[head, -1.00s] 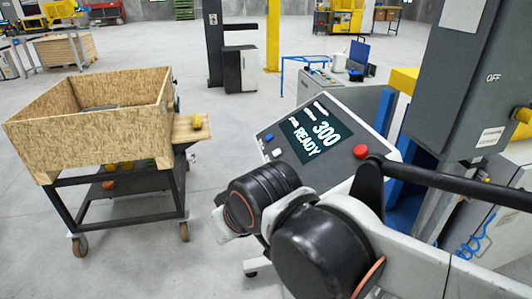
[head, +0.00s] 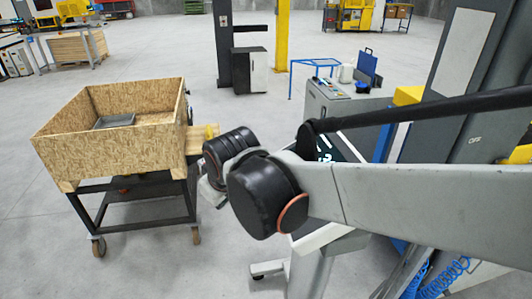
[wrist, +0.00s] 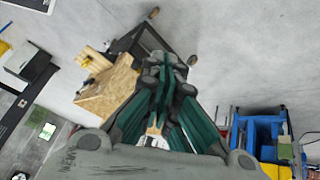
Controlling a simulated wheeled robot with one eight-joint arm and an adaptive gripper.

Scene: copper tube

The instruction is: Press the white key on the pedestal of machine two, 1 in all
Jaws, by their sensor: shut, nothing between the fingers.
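The control pedestal (head: 325,236) stands in the middle of the head view, mostly behind my arm. Only part of its dark screen (head: 346,149), its white rim and its stand show. Its keys, the white one included, are hidden behind my arm. My gripper (wrist: 163,68) is shut and empty in the wrist view, its green fingers together. In the head view it is mostly hidden behind my wrist, left of the pedestal. I cannot make out the white key in the wrist view.
A chipboard box on a wheeled cart (head: 110,150) stands to the left, close to my wrist; it also shows in the wrist view (wrist: 108,92). A grey machine column (head: 455,85) stands at the right. Bare floor lies in front of the cart.

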